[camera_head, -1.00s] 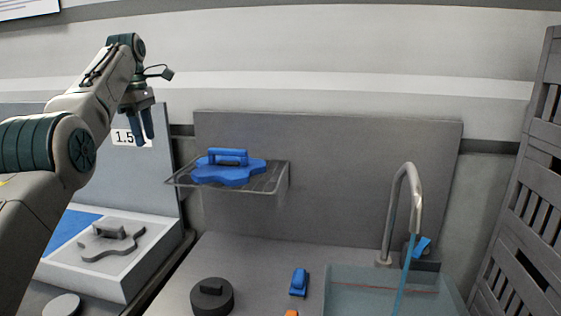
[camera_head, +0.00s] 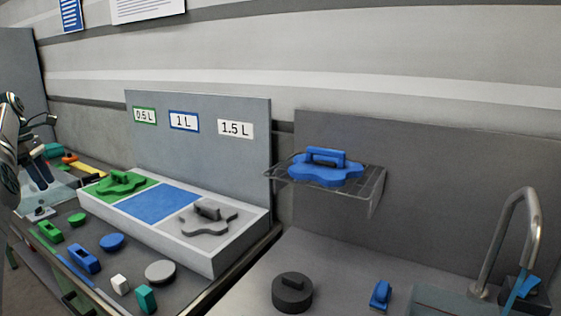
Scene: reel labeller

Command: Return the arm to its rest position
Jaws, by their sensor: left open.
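Most of my left arm is cut off by the picture's left edge. My right gripper is not in view.
A white stand (camera_head: 200,255) holds a green piece (camera_head: 118,183) and a grey piece (camera_head: 208,216); its blue square (camera_head: 158,204) is bare. A blue piece (camera_head: 328,172) sits on a wire shelf (camera_head: 372,190). Several small parts lie in front. A tap (camera_head: 520,215) stands at right.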

